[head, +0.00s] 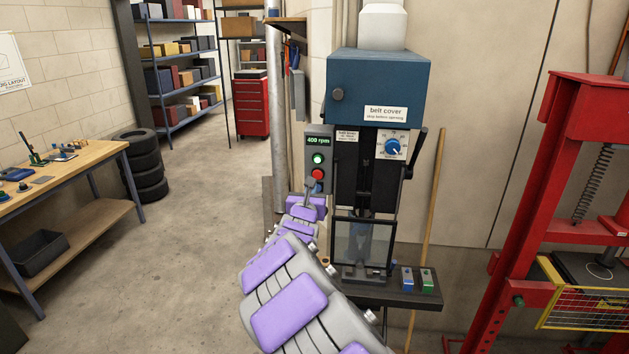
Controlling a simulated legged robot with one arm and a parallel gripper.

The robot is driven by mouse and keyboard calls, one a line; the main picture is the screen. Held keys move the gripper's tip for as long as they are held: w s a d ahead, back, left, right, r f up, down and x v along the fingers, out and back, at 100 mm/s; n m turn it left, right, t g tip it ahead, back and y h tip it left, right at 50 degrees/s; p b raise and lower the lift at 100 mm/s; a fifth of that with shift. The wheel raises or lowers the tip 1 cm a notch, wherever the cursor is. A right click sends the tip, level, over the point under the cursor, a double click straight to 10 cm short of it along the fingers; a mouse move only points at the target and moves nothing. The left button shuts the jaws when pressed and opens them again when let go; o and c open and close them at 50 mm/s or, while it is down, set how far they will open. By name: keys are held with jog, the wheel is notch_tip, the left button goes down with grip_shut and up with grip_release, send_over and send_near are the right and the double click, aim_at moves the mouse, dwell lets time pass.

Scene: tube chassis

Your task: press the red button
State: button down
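The red button (317,174) is on the grey control box (325,146) at the left side of a blue drill press (376,85). It sits below a green button (318,158) and a display reading "400 rpm" (318,141). My gripper (311,184) is at the end of my purple-padded arm, just below and slightly left of the red button in the picture. Whether it touches the box or button cannot be told. Its fingers are small and seen from behind, so their opening is unclear. The red button is mostly visible.
A blue dial (392,147) and a lever (415,152) are right of the box. A clear guard (362,244) stands below, above the machine's table (390,291). A red press frame (500,210) is at right, a workbench (95,160) at left. The floor between is open.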

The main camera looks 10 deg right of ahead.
aim_at(317, 176)
jog(key=shift+p+x, duration=0.3)
jog(key=shift+x, duration=2.75)
